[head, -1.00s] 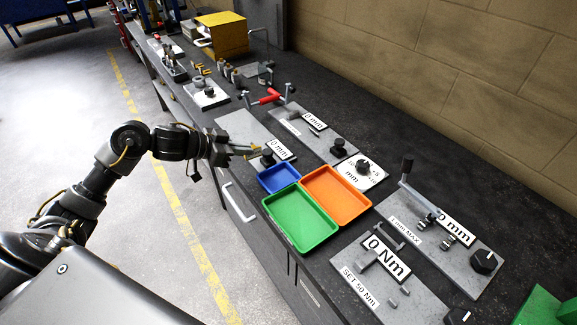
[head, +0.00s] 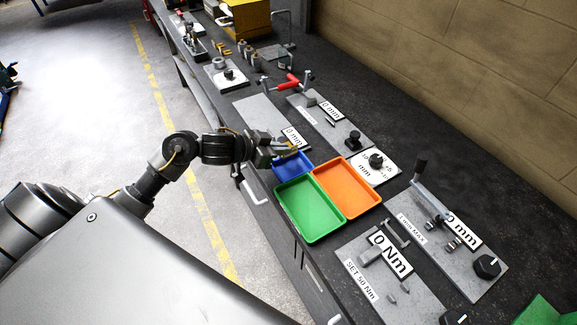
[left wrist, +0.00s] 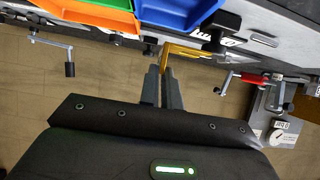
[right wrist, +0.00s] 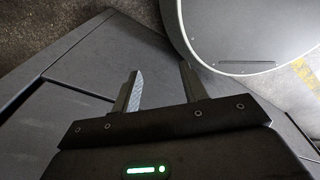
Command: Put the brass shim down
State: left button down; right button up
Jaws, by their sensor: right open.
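The brass shim (left wrist: 186,50) is a thin, yellow, bent strip in the left wrist view. My left gripper (left wrist: 163,72) is shut on one end of it, and the rest sticks out past the fingertips. In the head view the left gripper (head: 284,154) is above the back of the blue tray (head: 279,172), hiding part of it. The shim (head: 292,151) shows small at its tips; I cannot tell its exact height. My right gripper (right wrist: 159,80) is open and empty, beside dark grey panels in the right wrist view.
The green tray (head: 311,236) and orange tray (head: 347,212) adjoin the blue one. Plates with knobs, cranks and labels lie around them on the dark bench (head: 430,150). A red-handled tool (head: 287,84) stands farther back. A brick wall (head: 450,70) runs along the right.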

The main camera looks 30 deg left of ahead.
pick_arm(q)
jog(key=shift+s+d+f, duration=0.2)
jog(key=shift+d+f, duration=0.35)
jog(key=shift+f, duration=0.2)
jog(key=shift+s+d+f, duration=0.15)
jog(key=shift+d+f, duration=0.35)
jog(key=shift+f, duration=0.2)
jog(key=f, duration=0.3)
jog(key=shift+s+d, duration=0.15)
jog(key=shift+d, duration=0.2)
jog(key=shift+f, duration=0.4)
jog(key=shift+f, duration=0.1)
